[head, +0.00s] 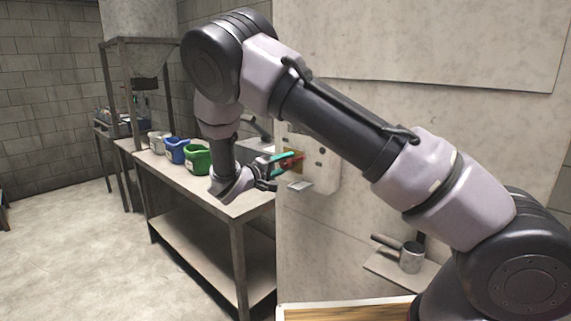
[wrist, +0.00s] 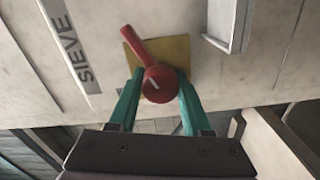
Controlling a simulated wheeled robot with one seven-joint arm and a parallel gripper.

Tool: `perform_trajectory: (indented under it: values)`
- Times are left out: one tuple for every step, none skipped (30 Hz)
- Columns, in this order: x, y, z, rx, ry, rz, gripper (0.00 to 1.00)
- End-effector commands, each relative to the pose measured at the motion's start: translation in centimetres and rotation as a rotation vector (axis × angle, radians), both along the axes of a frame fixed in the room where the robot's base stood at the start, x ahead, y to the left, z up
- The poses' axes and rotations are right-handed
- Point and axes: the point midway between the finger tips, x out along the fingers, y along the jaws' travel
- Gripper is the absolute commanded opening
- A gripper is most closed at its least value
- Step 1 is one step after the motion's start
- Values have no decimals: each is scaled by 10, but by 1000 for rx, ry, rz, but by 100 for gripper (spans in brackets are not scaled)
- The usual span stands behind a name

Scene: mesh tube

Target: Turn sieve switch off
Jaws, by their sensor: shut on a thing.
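The sieve switch is a red rotary handle (wrist: 157,80) on a yellow plate (wrist: 180,50), with a "SIEVE" label (wrist: 70,45) beside it in the wrist view. The handle's long end points up and to the left there. My gripper (wrist: 160,92) has its teal fingers on both sides of the round red hub, shut on it. In the head view my gripper (head: 281,159) reaches the yellow plate (head: 293,161) on the wall panel. The red handle is small and partly hidden by the fingers there.
A metal table (head: 215,202) holds a green bucket (head: 198,159), a blue bucket (head: 176,150) and a white bucket (head: 156,142). A small shelf (head: 385,268) with a metal scoop (head: 411,258) is on the wall below my arm. Open floor lies at the left.

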Motion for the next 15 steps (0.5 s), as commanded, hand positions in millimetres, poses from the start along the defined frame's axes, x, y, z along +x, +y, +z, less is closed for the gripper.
perform_trajectory:
  values:
    - [0,1,-1,-30,31,3,0]
    - [0,2,-1,-51,51,3,0]
    - [0,1,-1,-79,77,3,0]
    - [0,1,-1,-98,97,3,0]
    - [0,1,-1,-118,117,2,0]
    - [0,1,-1,-145,143,2,0]
    - [0,1,-1,-165,165,2,0]
    - [0,1,-1,-185,185,2,0]
    - [0,1,-1,-213,212,3,0]
    - [0,2,-1,-232,231,3,0]
    - [0,2,-1,-253,252,3,0]
    - [0,1,-1,-280,277,3,0]
    - [0,1,-1,-301,298,3,0]
    - [0,1,-1,-320,318,2,0]
    - [0,1,-2,-347,345,2,0]
